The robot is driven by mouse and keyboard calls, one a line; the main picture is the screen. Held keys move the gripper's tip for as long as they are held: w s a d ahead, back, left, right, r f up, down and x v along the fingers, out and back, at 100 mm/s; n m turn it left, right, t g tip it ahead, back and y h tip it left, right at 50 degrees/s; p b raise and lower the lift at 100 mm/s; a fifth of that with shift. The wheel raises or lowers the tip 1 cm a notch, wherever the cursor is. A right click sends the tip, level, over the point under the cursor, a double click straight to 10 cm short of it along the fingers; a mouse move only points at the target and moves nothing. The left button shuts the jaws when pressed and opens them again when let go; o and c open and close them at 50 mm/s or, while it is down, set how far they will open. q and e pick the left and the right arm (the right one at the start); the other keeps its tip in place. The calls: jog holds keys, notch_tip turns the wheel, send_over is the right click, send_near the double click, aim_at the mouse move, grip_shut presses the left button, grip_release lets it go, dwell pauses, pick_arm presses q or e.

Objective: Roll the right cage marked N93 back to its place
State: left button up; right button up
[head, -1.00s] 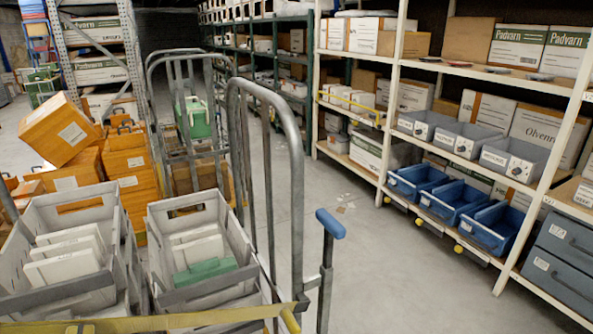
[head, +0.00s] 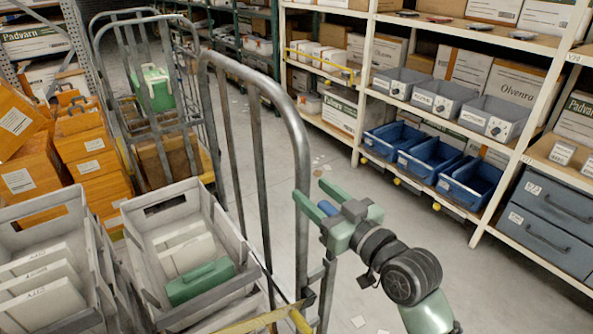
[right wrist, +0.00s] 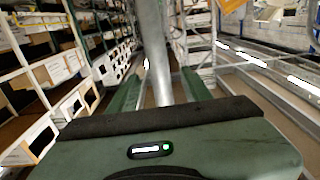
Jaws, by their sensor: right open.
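A roll cage with a grey tube frame (head: 294,135) stands close in front of me. It carries grey crates (head: 226,222) with white boxes and a green case (head: 201,281). A blue grip (head: 328,208) sits at its right side. No N93 mark is readable. My right gripper (head: 318,196) is open at the frame's right upright, close to the blue grip. In the right wrist view, a grey tube (right wrist: 155,50) runs between its two green fingers, without visible clamping. My left gripper is out of view.
Another cage (head: 190,120) with a green case stands behind. Orange boxes (head: 88,150) are stacked at the left. A white shelf rack with blue bins (head: 430,160) lines the right. Grey floor (head: 400,235) is clear between cage and rack, apart from paper scraps.

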aim_at(295, 178)
jog(key=p+x, duration=0.2)
jog(key=x, duration=0.4)
jog(key=shift+w+a, duration=0.15)
jog(key=shift+w+a+f, duration=0.1)
jog(key=shift+w+a, duration=0.1)
jog(key=shift+w, duration=0.05)
grip_shut()
dwell(1.0)
